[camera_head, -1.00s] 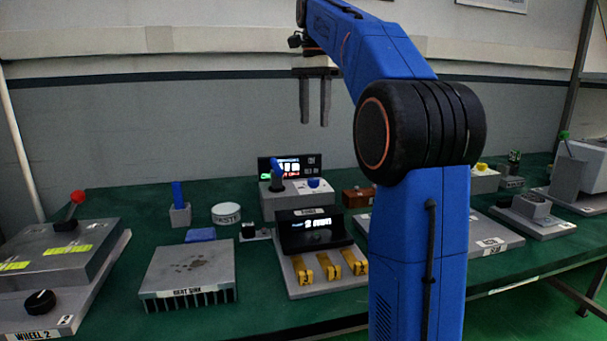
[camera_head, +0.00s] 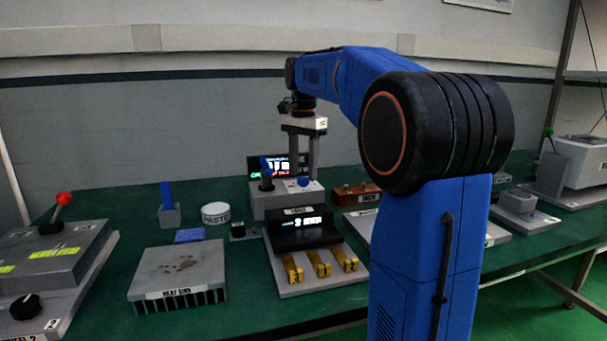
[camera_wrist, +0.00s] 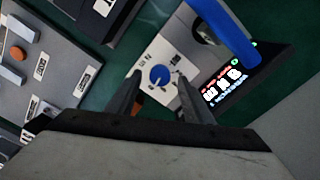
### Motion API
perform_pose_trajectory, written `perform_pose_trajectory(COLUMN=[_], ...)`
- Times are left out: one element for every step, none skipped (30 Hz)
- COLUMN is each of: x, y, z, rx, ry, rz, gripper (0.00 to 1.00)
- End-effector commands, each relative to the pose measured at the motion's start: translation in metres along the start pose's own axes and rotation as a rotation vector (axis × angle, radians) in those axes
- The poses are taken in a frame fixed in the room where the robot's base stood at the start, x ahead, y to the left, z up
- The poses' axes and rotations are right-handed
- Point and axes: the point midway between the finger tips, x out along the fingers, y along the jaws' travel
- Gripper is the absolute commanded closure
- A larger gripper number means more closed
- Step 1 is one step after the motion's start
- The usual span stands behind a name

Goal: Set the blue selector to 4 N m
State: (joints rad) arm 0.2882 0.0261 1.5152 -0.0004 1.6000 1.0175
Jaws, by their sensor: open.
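The blue selector (camera_head: 303,182) is a small round knob on top of a grey box (camera_head: 272,206) on the green bench. In the wrist view the blue selector (camera_wrist: 160,75) shows from above with a pale mark on it. Small labels stand around it, and "N m" is printed beside it; I cannot tell which value it points to. My gripper (camera_head: 303,165) is open and points down just above the selector. In the wrist view its two fingers stand either side of the knob, apparently not touching it.
A blue lever (camera_head: 266,172) rises from the same box, left of the selector, near a lit display (camera_wrist: 228,82). In front stands a black display unit (camera_head: 303,232) with yellow switches (camera_head: 319,263). A brown box (camera_head: 356,195) sits to the right.

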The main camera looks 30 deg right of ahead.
Motion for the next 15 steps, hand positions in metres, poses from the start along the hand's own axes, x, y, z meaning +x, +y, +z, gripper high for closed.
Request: perform_pose_trajectory(x=[0.006,0.008,0.011,0.013,0.015,0.016,0.017,0.018,0.019,0.019,0.019,0.019,0.019,0.019,0.019], y=[0.000,0.000,0.000,0.000,0.000,0.000,0.000,0.000,0.000,0.000,0.000,0.000,0.000,0.000,0.000], z=[0.000,0.000,0.000,0.000,0.000,0.000,0.000,0.000,0.000,0.000,0.000,0.000,0.000,0.000,0.000], rx=[0.000,0.000,0.000,0.000,0.000,0.000,0.000,0.000,0.000,0.000,0.000,0.000,0.000,0.000,0.000], ry=[-0.001,-0.001,-0.001,0.000,0.000,0.000,0.000,0.000,0.000,0.000,0.000,0.000,0.000,0.000,0.000], rz=[0.001,0.001,0.001,0.000,0.000,0.000,0.000,0.000,0.000,0.000,0.000,0.000,0.000,0.000,0.000], gripper=[0.54,0.54,0.54,0.54,0.54,0.54,0.54,0.54,0.54,0.54,0.54,0.54,0.54,0.54,0.54])
